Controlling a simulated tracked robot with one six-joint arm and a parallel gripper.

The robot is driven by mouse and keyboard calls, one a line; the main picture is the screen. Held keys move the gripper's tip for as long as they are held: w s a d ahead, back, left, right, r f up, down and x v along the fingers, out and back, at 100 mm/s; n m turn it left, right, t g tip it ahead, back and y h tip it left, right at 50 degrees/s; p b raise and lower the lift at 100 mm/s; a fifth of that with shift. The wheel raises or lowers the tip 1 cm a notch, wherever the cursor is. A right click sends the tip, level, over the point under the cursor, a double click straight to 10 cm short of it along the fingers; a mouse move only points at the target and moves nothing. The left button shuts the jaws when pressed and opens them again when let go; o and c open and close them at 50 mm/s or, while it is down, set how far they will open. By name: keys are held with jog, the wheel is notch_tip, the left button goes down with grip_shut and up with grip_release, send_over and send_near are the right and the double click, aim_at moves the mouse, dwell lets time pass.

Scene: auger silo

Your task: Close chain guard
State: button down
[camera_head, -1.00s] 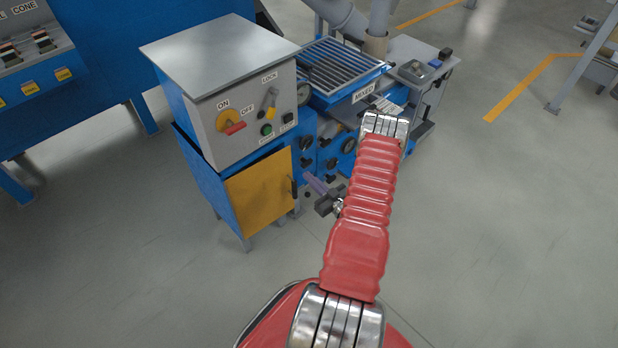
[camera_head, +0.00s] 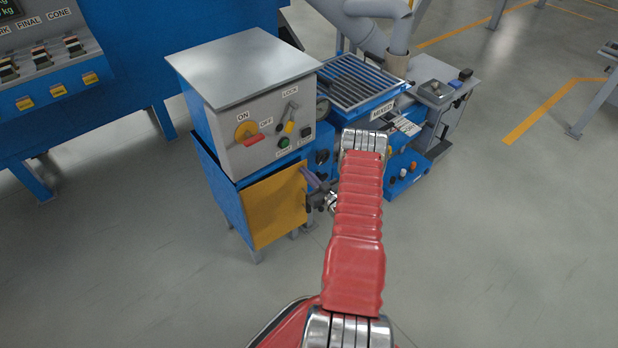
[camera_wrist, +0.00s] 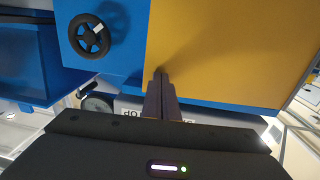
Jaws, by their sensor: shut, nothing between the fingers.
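The chain guard is a yellow panel (camera_head: 272,208) on the front of the blue cabinet, below the grey control box. How far it stands from the cabinet front is hard to tell. My gripper (camera_head: 312,180) is at the panel's right edge, partly behind my red arm. In the wrist view the fingers (camera_wrist: 160,76) are together and empty, with the tips at the panel's edge. Whether they touch it is unclear.
The grey control box (camera_head: 262,130) with a red-yellow switch sits above the panel. To its right is the blue mixer (camera_head: 372,98) with a slatted grille. A large blue machine (camera_head: 130,55) stands at the left. The floor in front is clear.

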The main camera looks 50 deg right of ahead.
jog(key=x, duration=0.2)
jog(key=shift+w+d+r, duration=0.1)
jog(key=shift+w+d, duration=0.05)
jog(key=shift+w, duration=0.2)
dwell(0.4)
jog(key=d+v, duration=0.1)
jog(key=v, duration=1.3)
jog(key=shift+s, duration=0.5)
jog(key=shift+f, duration=0.25)
